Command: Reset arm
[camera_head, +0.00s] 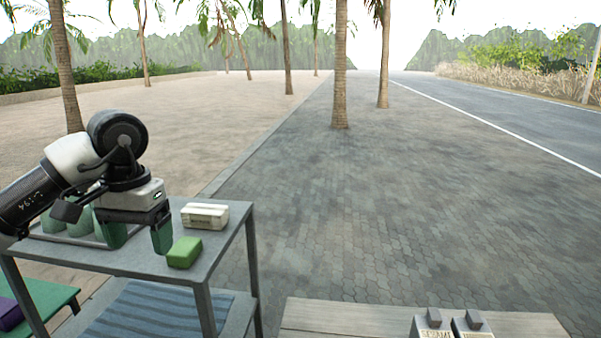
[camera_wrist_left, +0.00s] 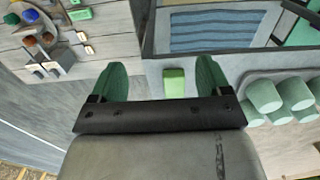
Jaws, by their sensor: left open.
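My left gripper (camera_head: 138,240) hangs over the grey metal cart (camera_head: 134,260) at the left, with its green fingers pointing down. It is open, and its fingers are spread apart in the left wrist view (camera_wrist_left: 161,76). A green block (camera_head: 184,252) lies on the cart's top near its front edge, just right of the fingers in the head view. In the left wrist view the block (camera_wrist_left: 174,81) shows between the fingers, nearer the right one. I cannot tell its exact distance from them. My right gripper is not in view.
A pale box (camera_head: 205,216) lies on the cart top. Pale green cups (camera_wrist_left: 265,95) stand in a tray beside the gripper. A striped blue cloth (camera_head: 150,312) lies on the lower shelf. A wooden table (camera_head: 340,316) with two labelled containers stands at front right. Open paving lies beyond.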

